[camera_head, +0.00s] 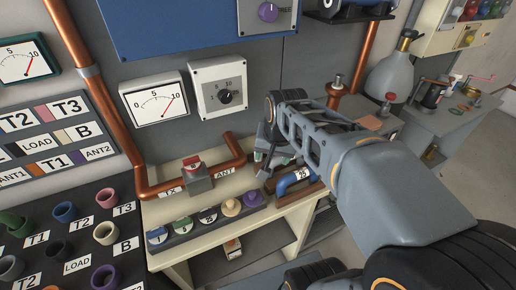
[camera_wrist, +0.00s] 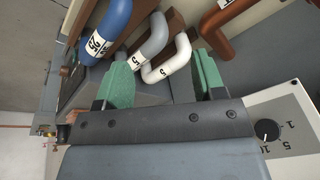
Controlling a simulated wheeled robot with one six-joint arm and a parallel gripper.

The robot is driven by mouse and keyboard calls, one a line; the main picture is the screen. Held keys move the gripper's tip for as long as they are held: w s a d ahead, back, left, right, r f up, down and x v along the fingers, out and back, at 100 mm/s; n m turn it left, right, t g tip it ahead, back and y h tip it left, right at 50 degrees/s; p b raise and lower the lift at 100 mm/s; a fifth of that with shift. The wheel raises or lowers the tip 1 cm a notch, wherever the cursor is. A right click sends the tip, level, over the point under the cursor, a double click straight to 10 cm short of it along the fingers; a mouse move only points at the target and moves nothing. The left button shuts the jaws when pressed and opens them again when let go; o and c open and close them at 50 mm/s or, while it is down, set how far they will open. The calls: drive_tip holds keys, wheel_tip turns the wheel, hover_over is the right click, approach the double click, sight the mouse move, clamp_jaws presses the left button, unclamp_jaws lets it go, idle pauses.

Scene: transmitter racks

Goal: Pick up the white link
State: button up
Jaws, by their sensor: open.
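The white link (camera_wrist: 180,60) is a bent white tube with a black mark. In the wrist view it shows between the two green fingertips of my gripper (camera_wrist: 163,66), nearer the right one. My gripper is open and empty; I cannot tell how far the link is from the fingers in depth. A grey link (camera_wrist: 153,42) lies just left of the white one, close to the left fingertip. A blue link (camera_wrist: 108,28) is further left. In the head view my gripper (camera_head: 266,150) is over the bench's right part, beside the blue link (camera_head: 293,179); the white link is hidden there.
Copper pipes (camera_head: 236,150) run along the bench back to a red-topped block (camera_head: 193,174). A row of coloured knobs (camera_head: 206,215) stands at the bench front. The wall behind holds a dial box (camera_head: 218,86) and a meter (camera_head: 155,101), close to my gripper.

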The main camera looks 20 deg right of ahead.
drive_tip(key=w+d+m+g+b, duration=0.1)
drive_tip(key=w+d+m+b, duration=0.2)
drive_tip(key=w+d+m, duration=0.6)
drive_tip(key=w+f, duration=0.1)
drive_tip(key=f, duration=0.1)
drive_tip(key=w+f+m, duration=0.1)
drive_tip(key=w+f, duration=0.1)
drive_tip(key=f, duration=0.1)
drive_tip(key=w+a+f+m+b, duration=0.1)
drive_tip(key=w+f, duration=0.1)
drive_tip(key=shift+w+f, duration=0.25)
drive_tip(key=shift+f, duration=0.15)
drive_tip(key=shift+w+a+f, duration=0.1)
drive_tip(key=shift+w+f, duration=0.1)
drive_tip(key=shift+f, duration=0.75)
drive_tip(key=shift+w+d+f, duration=0.1)
drive_tip(key=shift+w+f, duration=0.1)
drive_tip(key=shift+f, duration=0.7)
drive_tip(key=shift+w+a+f, duration=0.1)
drive_tip(key=shift+w+f, duration=0.1)
drive_tip(key=shift+f, duration=0.75)
drive_tip(key=c, duration=1.1)
